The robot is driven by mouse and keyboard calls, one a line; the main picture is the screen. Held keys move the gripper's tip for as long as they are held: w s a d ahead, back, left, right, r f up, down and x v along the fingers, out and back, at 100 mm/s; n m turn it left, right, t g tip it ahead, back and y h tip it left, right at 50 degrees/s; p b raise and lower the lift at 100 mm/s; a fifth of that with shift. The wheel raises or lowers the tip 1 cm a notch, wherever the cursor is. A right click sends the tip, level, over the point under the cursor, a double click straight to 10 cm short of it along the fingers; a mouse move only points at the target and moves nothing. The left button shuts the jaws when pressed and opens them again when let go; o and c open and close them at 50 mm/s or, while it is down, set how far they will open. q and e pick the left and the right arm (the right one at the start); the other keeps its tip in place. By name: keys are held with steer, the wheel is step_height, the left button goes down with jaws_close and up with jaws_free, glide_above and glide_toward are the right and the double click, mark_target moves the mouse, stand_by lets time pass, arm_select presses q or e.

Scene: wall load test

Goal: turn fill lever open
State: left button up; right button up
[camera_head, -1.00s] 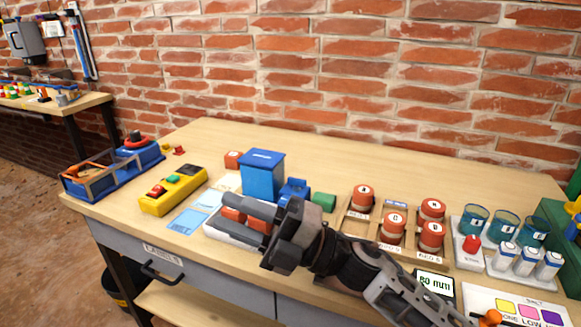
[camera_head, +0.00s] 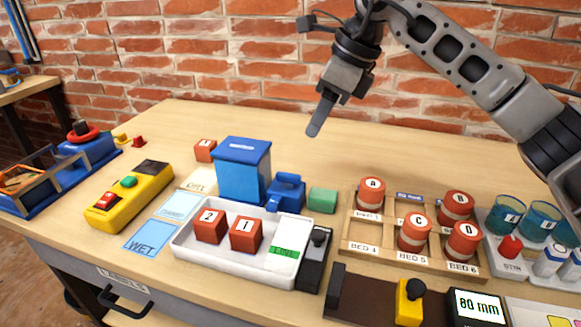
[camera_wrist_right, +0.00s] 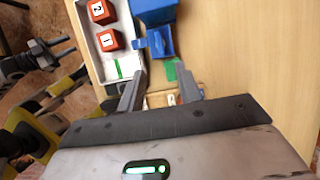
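A small dark unit with a black-knobbed lever (camera_head: 318,240) stands at the right end of the white tray (camera_head: 190,253); it appears to be the fill lever. Its exact setting is hard to read. The tray holds red blocks marked 2 (camera_head: 210,227) and 1 (camera_head: 246,235). My right gripper (camera_head: 320,118) hangs above the table behind the tray, pointing down, apart from the lever. In the right wrist view its two fingers (camera_wrist_right: 160,92) are spread and empty. What looks like my left gripper (camera_wrist_right: 62,48) shows small at the left of that view.
A blue bin (camera_head: 243,170), a blue fitting (camera_head: 286,193) and a green block (camera_head: 322,200) stand behind the tray. A rack of red canisters (camera_head: 395,252) lies right. A yellow button box (camera_head: 130,195) is left.

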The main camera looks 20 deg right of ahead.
mark_target(288, 174)
steer(key=x, duration=1.2)
steer(key=shift+a+f, duration=0.2)
steer(key=shift+f, duration=0.05)
jaws_close()
